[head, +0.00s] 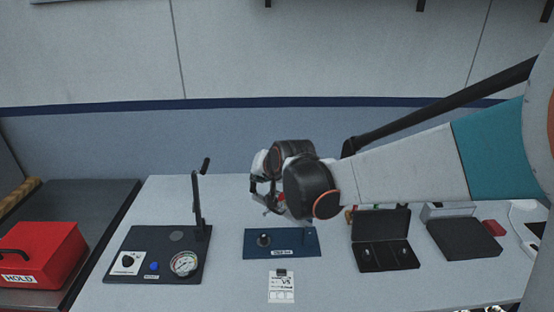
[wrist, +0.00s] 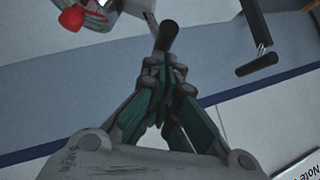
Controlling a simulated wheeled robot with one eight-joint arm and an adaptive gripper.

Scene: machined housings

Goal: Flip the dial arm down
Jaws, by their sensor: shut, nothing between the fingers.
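My gripper (head: 266,201) hangs in front of the wall, above the blue panel (head: 290,250). This panel carries a black knob (head: 264,240) and a small label. In the wrist view the fingertips (wrist: 165,72) are together, with a black handle end (wrist: 168,36) just beyond them; I cannot tell whether they touch it. An upright black lever (head: 197,200) with a bent handle stands on the dark gauge panel (head: 135,265), left of my gripper. A similar bent lever (wrist: 257,62) shows at the wrist view's upper right. I cannot tell which part is the dial arm.
The gauge panel has a round gauge (head: 185,264) and a blue button. A red HOLD box (head: 38,258) is far left. A paper tag (head: 281,287) lies in front of the blue panel. An open black case (head: 385,245) and a dark box (head: 464,240) stand right.

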